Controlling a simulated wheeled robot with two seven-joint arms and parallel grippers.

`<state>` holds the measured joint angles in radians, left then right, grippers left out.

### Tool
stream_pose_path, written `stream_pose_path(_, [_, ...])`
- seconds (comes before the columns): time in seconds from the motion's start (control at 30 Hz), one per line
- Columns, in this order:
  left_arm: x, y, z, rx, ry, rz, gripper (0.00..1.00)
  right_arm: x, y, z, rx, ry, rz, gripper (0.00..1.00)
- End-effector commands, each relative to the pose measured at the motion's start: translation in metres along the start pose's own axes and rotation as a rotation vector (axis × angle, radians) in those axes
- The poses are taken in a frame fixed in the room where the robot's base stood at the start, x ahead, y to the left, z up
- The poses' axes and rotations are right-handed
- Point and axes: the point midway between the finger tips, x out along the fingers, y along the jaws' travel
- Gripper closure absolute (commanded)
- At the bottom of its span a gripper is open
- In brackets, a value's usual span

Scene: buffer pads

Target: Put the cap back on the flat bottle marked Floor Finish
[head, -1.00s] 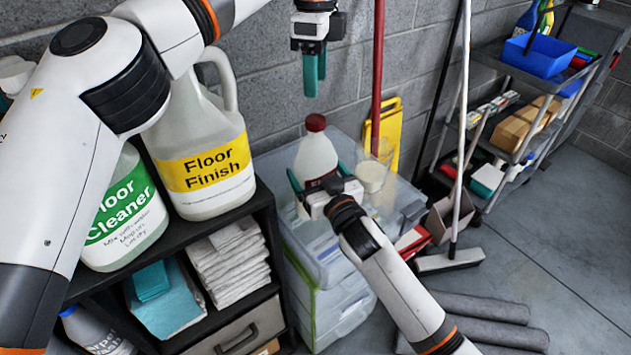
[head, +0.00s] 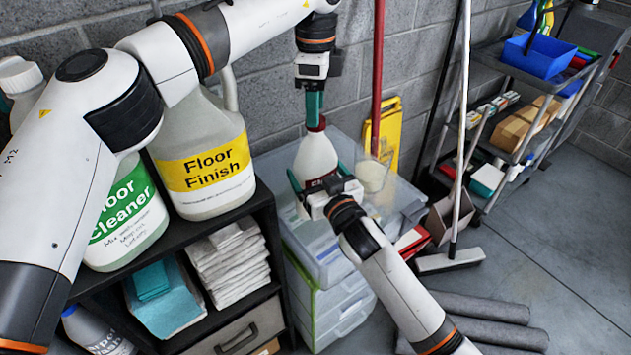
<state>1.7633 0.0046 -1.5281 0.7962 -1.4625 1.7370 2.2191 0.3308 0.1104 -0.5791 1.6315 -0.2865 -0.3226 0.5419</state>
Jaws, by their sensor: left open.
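A large jug marked Floor Finish (head: 205,170), with a yellow label, stands upright on the dark shelf. My left arm hides its mouth, so I cannot tell whether it is capped.
A Floor Cleaner jug (head: 125,220) stands left of the Floor Finish jug. A clear cup (head: 372,175) stands close to the right of the white bottle on the drawer unit (head: 335,270). A red pole (head: 377,80) and a yellow sign (head: 388,130) are behind.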

Motion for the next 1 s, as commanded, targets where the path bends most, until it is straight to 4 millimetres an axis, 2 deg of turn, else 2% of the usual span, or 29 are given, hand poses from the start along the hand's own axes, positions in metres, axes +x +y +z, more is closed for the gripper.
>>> stream_pose_path(0.1, [0.014, 0.0, 0.0, 0.001, 0.0, 0.0, 0.49, 0.0, 0.0, -0.001, -0.001, 0.001, 0.0, 0.75])
stream_pose_path(0.2, [0.019, 0.0, 0.0, 0.0, 0.0, 0.001, 0.49, 0.0, 0.0, -0.001, -0.001, 0.001, 0.0, 0.75])
stream_pose_path(0.5, [0.021, 0.0, 0.0, 0.0, 0.0, 0.001, 0.49, 0.0, 0.0, -0.001, -0.001, 0.001, 0.0, 0.75])
stream_pose_path(0.57, [0.021, 0.0, 0.0, 0.0, 0.0, 0.001, 0.55, 0.0, 0.0, -0.001, -0.001, 0.001, 0.0, 0.75])
stream_pose_path(0.8, [0.021, 0.0, 0.0, 0.0, 0.0, 0.001, 0.94, 0.0, 0.0, -0.001, -0.001, 0.001, 0.0, 0.75])
stream_pose_path(1.0, [0.021, 0.0, 0.0, 0.033, 0.0, 0.002, 0.94, 0.0, 0.0, 0.0, -0.001, 0.001, 0.0, 0.75])
